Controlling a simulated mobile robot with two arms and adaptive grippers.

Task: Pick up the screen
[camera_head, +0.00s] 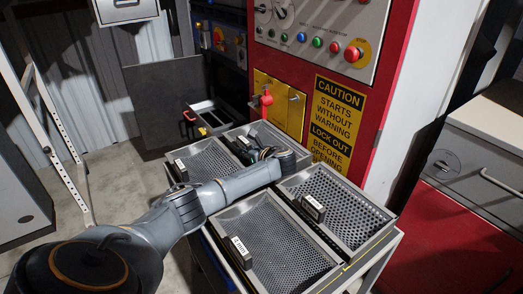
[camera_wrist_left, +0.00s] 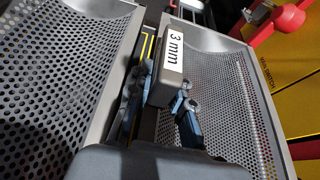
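Several perforated metal screens lie in a frame in the head view: one at the back left (camera_head: 212,172), one at the back right (camera_head: 268,132), one at the front left (camera_head: 275,243) and one at the front right (camera_head: 340,200). My left gripper (camera_head: 247,152) is over the back pair, partly hidden by my wrist. In the left wrist view, my left gripper (camera_wrist_left: 160,105) has its blue fingers on either side of a block handle labelled "3 mm" (camera_wrist_left: 168,62). Whether both fingers press on it cannot be told. My right gripper is out of view.
A red and yellow control cabinet (camera_head: 290,100) stands close behind the screens, with a red knob (camera_head: 267,98) near the gripper. The front-left screen has a labelled handle (camera_head: 239,250). A red-fronted cabinet (camera_head: 445,235) is on the right. Open floor lies at left.

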